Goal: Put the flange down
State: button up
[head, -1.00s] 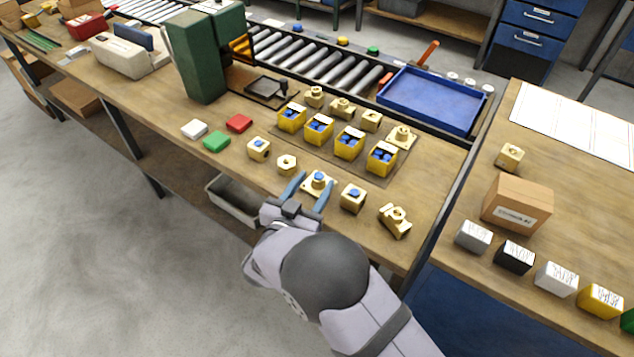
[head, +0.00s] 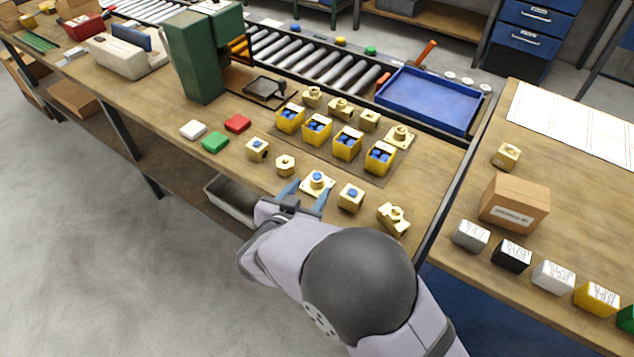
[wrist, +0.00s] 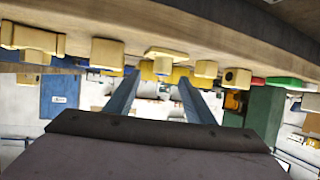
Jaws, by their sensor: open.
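The flange (head: 317,185), a square brass plate with a raised blue-centred hub, lies on the wooden bench near its front edge, in a row of brass parts. My gripper (head: 306,194) is open on the front side of the flange. Its two blue fingers are spread and hold nothing. In the wrist view, which looks upside down, the flange (wrist: 165,53) shows beyond and between the open fingers (wrist: 157,82), apparently apart from them. The bench surface (wrist: 60,20) runs across the top.
A brass hex nut (head: 285,166) and a blue-topped brass block (head: 350,198) flank the flange closely. Yellow bins (head: 347,146) with blue contents stand behind. A blue tray (head: 430,98) sits farther back. Open floor lies in front of the bench.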

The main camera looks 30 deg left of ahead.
aim_at(316, 177)
jog(key=shift+a+p+x, duration=0.2)
jog(key=shift+p+x, duration=0.4)
jog(key=shift+x, duration=3)
jog(key=shift+r, duration=0.1)
grip_shut()
jog(key=shift+r, duration=0.15)
